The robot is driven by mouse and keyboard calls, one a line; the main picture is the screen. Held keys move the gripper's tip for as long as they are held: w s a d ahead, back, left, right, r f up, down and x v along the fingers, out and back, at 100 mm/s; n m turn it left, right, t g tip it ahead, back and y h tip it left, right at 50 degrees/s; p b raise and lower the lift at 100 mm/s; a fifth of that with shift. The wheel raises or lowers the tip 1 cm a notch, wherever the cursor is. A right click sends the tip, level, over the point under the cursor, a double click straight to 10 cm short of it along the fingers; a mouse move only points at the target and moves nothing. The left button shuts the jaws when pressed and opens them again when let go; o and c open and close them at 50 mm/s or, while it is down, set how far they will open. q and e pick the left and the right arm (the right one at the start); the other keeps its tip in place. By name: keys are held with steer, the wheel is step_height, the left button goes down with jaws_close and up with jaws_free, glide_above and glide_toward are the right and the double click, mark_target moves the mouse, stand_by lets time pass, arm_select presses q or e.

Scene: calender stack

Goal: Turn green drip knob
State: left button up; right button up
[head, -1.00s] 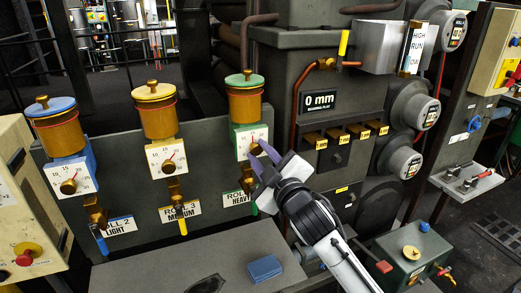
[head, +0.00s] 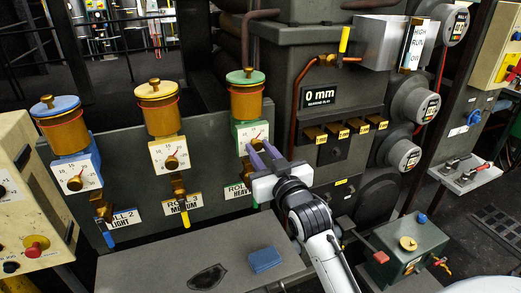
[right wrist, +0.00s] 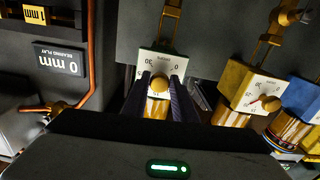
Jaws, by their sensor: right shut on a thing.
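The green drip oiler (head: 246,97) has a green lid and an amber cup, above a white dial (head: 252,132) with a red pointer. My right gripper (head: 258,149) reaches up to this dial, and its purple fingers hide the knob in the head view. In the right wrist view the brass green drip knob (right wrist: 158,84) sits between the two dark fingers (right wrist: 159,92), which are shut on it. The dial face behind it is partly covered. My left gripper is not in view.
Yellow (head: 157,105) and blue (head: 58,125) oilers with their own dials stand to the left. A grey ledge (head: 150,265) with a blue block (head: 265,260) lies below. A panel with brass tabs (head: 345,130) and gauges is to the right.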

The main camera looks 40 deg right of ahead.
steer(key=shift+m, duration=0.3)
steer(key=o, duration=1)
steer(key=b+v, duration=0.1)
steer(key=v, duration=0.6)
steer(key=shift+s, duration=0.25)
